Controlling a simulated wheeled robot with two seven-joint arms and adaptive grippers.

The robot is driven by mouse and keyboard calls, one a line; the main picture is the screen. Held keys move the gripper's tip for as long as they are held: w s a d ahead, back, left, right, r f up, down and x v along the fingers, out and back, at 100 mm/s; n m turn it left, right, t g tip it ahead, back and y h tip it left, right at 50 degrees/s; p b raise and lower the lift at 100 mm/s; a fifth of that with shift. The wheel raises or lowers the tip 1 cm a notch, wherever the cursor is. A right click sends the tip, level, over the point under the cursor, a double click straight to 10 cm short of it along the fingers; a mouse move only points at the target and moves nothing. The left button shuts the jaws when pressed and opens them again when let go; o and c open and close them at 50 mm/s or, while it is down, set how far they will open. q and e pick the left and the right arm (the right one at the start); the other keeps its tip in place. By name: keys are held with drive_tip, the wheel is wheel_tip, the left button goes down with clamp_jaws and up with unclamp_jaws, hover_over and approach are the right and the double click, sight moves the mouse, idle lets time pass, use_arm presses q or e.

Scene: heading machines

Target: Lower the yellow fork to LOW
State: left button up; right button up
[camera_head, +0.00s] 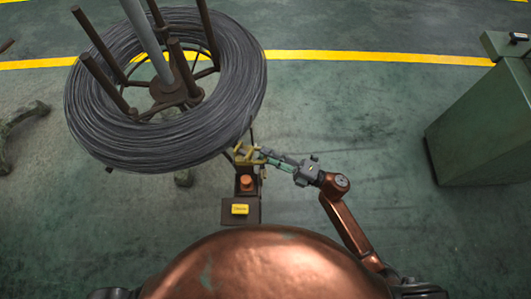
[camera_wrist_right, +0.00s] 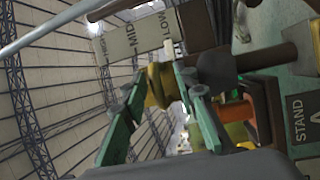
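The yellow fork (camera_head: 245,154) sits at the lower right edge of the wire coil, above a dark post. My right gripper (camera_head: 262,154) reaches it from the right. In the right wrist view, the fork (camera_wrist_right: 161,85) lies between the tips of the two green fingers of the right gripper (camera_wrist_right: 160,92). The fingers stand apart with the fork in the gap; I cannot tell whether both press on it. A pale scale plate (camera_wrist_right: 140,38) behind the fork reads LOW at its right end and what looks like MID to the left. My left gripper is out of view.
A large wire coil (camera_head: 95,125) on a spindle stand fills the upper left, close to the fork. An orange button (camera_head: 247,182) and a yellow label (camera_head: 240,209) are below. A green cabinet (camera_head: 475,130) stands right. Floor between is clear.

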drive_tip(key=v, duration=1.1)
